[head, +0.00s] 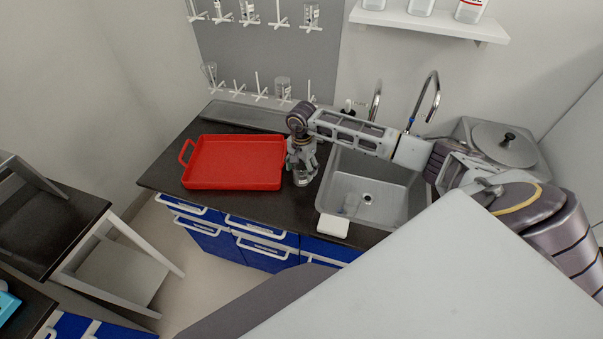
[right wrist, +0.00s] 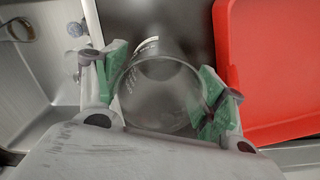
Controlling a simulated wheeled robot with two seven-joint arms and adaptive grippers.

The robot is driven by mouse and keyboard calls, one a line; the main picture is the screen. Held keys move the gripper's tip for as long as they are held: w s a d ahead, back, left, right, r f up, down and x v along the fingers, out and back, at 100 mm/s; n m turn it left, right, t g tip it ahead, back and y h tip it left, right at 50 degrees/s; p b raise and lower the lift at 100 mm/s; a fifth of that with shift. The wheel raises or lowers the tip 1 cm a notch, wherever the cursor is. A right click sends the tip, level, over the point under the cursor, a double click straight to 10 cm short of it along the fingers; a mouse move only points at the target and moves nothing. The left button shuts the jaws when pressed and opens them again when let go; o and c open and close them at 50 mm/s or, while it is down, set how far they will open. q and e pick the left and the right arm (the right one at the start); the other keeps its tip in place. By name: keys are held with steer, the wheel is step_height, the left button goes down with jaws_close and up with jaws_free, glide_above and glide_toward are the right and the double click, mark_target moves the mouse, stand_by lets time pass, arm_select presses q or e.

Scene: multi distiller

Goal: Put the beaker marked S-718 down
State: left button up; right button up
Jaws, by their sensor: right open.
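A clear glass beaker (head: 302,178) stands on the dark counter (head: 172,176), between the red tray and the sink. In the right wrist view the beaker (right wrist: 160,92) shows from above, with white markings on its side too small to read. My right gripper (head: 303,161) is over the beaker from above. Its green-padded fingers (right wrist: 164,88) are open on either side of the rim; I cannot tell whether either pad touches the glass. My left gripper is not in view.
A red tray (head: 235,162) lies left of the beaker. The sink (head: 366,183) with its taps is to the right, and a white block (head: 333,226) sits at its front edge. A pegboard (head: 262,60) with glassware hangs behind.

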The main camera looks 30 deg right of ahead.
steer(key=c, duration=0.9)
steer(key=shift+r, duration=0.1)
steer(key=shift+r+b, duration=1.1)
steer(key=shift+r, duration=3.8)
